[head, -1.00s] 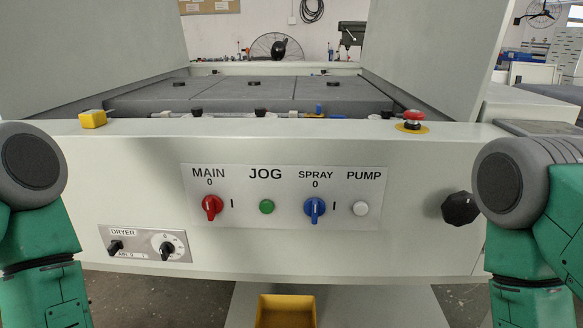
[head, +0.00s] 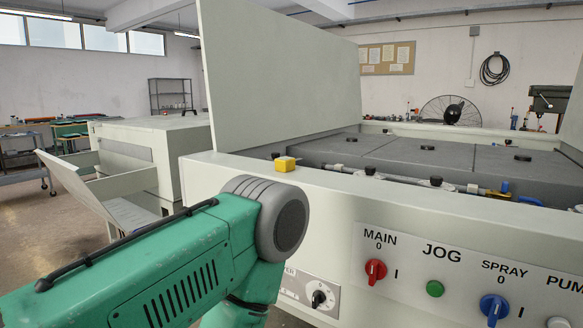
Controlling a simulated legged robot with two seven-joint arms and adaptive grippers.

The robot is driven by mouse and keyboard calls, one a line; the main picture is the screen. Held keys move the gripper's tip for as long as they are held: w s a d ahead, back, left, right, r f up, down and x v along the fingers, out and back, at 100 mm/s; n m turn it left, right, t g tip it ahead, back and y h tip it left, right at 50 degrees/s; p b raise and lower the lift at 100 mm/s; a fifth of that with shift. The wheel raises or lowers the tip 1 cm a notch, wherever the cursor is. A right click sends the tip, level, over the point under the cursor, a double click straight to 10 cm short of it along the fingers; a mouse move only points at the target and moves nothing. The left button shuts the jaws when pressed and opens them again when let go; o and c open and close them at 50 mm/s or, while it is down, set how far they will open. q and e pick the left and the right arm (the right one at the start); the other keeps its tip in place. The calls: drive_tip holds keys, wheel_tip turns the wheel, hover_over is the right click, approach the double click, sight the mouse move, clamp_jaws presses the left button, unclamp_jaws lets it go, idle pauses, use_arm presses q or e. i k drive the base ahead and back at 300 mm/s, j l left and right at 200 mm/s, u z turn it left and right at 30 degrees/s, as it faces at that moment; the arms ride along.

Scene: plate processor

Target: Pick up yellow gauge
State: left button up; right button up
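The yellow gauge (head: 285,164) is a small yellow block with a pale top face. Neither of my grippers shows in the view. My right arm is out of view.
The processor's raised cover panel (head: 283,75) stands behind the gauge. The front panel carries a red MAIN switch (head: 375,271), a green JOG button (head: 435,289) and a blue SPRAY switch (head: 494,308).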

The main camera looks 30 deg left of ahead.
sight(285, 164)
drive_tip(key=j+z, duration=0.1)
drive_tip(key=z, duration=0.3)
drive_tip(key=j+z, duration=0.15)
drive_tip(key=z, duration=0.2)
drive_tip(key=k+j+z, duration=0.2)
drive_tip(key=j, duration=0.2)
drive_tip(key=j+z, duration=0.2)
drive_tip(key=j, duration=0.2)
drive_tip(key=k+j+z, duration=0.2)
drive_tip(key=j, duration=0.2)
drive_tip(key=k+j+z, duration=0.15)
drive_tip(key=j, duration=0.2)
drive_tip(key=k+j+z, duration=0.2)
drive_tip(key=j, duration=0.1)
